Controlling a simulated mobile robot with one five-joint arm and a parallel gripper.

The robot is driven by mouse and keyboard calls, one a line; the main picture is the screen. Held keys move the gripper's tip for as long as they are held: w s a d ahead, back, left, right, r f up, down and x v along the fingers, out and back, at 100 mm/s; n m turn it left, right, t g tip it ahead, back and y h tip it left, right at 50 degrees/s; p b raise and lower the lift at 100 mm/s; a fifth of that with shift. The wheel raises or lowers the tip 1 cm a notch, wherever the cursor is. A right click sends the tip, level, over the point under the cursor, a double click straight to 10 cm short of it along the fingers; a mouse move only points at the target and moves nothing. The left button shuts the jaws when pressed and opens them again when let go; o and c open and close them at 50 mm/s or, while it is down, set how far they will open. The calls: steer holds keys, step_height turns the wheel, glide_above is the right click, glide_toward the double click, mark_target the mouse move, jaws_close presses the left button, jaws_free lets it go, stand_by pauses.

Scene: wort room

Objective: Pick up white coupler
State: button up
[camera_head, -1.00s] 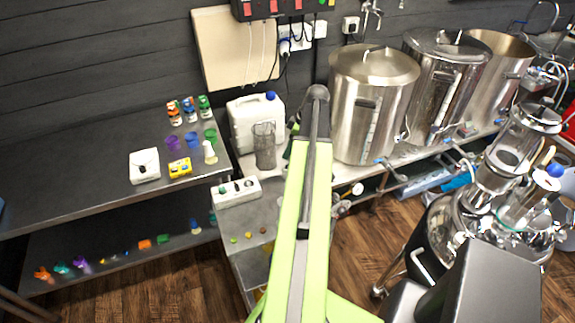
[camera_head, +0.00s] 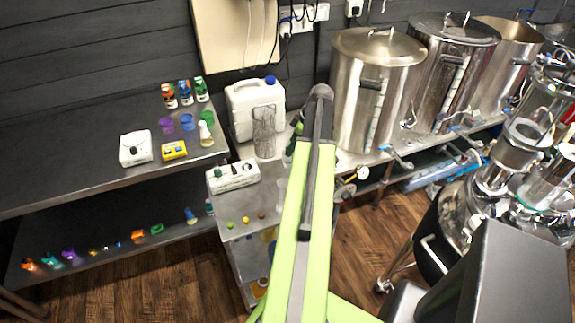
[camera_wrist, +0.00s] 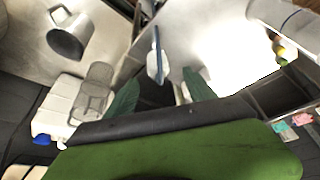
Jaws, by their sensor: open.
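I cannot surely pick out a white coupler in either view. In the wrist view, a slim white and blue piece (camera_wrist: 157,62) shows just beyond the fingers. I cannot tell what it is. My gripper (camera_wrist: 162,90) is open, its two green fingers apart with nothing held between them. In the head view my green arm reaches over the steel bench, and the gripper is mostly hidden behind it. Small green, yellow and brown pieces lie on the bench's near part, left of my arm; the yellow one (camera_head: 246,219) is in the middle.
A white jerrycan (camera_head: 243,101) and a mesh cylinder (camera_head: 264,132) stand left of my arm, behind a white switch box (camera_head: 233,177). Steel kettles, including one (camera_head: 372,95), stand right. A left table (camera_head: 80,165) holds small bottles and cups. Wooden floor (camera_head: 170,280) is open in front.

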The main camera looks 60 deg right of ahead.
steer(key=b+x, duration=0.4)
steer(key=x, duration=0.1)
steer(key=shift+d+f+b, duration=0.2)
steer(key=shift+f+b, duration=0.15)
steer(key=shift+b, duration=0.05)
steer(key=shift+r, duration=0.15)
jaws_close()
